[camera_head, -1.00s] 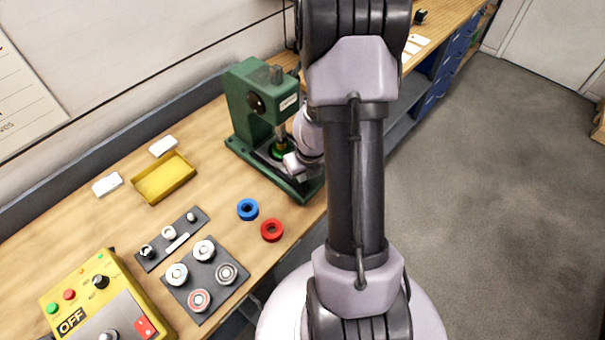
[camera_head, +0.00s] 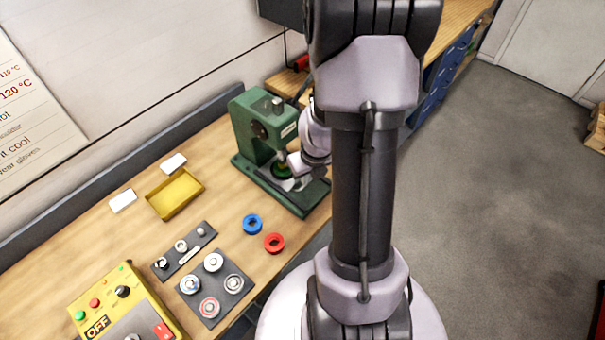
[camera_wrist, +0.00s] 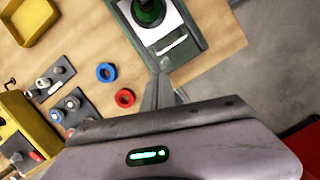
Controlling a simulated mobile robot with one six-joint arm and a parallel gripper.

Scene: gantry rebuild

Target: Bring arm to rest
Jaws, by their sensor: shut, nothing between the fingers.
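My arm stands tall in the middle of the head view, and its wrist reaches to the right side of the green press (camera_head: 248,118). My gripper (camera_wrist: 163,72) is shut and empty in the wrist view, with its fingertips close together. The fingertips show just below the near edge of the press base (camera_wrist: 205,38) there; whether they touch it I cannot tell. In the head view the gripper is small and partly hidden by the arm.
On the wooden bench lie a blue ring (camera_head: 252,224), a red ring (camera_head: 274,243), a yellow tray (camera_head: 157,207) and a dark plate (camera_head: 231,304) with several round parts. A yellow control box (camera_head: 100,290) reads OFF.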

